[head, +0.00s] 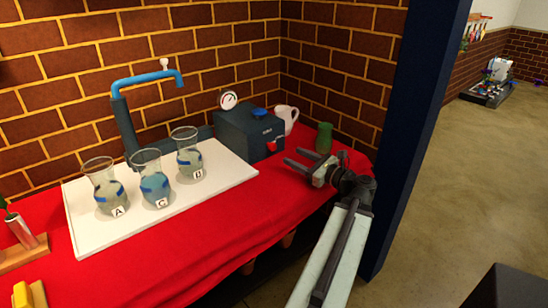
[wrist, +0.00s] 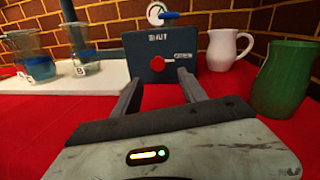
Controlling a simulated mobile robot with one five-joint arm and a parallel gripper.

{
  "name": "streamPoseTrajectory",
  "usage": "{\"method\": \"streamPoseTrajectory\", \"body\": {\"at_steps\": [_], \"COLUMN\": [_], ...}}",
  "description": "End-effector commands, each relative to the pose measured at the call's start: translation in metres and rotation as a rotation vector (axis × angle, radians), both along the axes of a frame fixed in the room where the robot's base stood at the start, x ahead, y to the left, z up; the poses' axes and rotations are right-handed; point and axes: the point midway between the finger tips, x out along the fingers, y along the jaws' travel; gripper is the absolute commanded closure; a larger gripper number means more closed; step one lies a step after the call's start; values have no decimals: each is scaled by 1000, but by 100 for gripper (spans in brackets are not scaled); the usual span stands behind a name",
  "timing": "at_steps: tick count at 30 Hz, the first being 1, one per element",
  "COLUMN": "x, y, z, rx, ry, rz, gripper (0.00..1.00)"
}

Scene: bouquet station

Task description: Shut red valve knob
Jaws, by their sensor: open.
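The red valve knob (head: 273,146) is on the front face of a dark blue box (head: 238,131) on the red-covered table. My gripper (head: 291,156) is open and empty, level above the cloth and pointing at the box front. In the wrist view its fingertips (wrist: 160,74) stand on either side of the knob's line, short of it and apart from it. The small white lettering on the box is hard to read.
A white pitcher (head: 287,116) and a green jug (head: 324,138) stand right of the box. A white board (head: 88,232) with flasks, including one marked C (head: 155,188), and a blue tap (head: 150,77) are left. Bare red cloth (head: 232,208) lies in front.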

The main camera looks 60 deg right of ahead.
Motion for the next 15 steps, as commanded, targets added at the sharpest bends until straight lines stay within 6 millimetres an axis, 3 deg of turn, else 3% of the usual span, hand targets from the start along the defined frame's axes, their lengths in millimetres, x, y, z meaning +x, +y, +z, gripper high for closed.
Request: {"method": "streamPoseTrajectory", "body": {"at_steps": [9, 15], "x": [57, 78], "y": [-7, -10], "z": [1, 0], "rx": [-2, -3], "ry": [3, 3], "rz": [12, 11], "gripper": [50, 50]}}
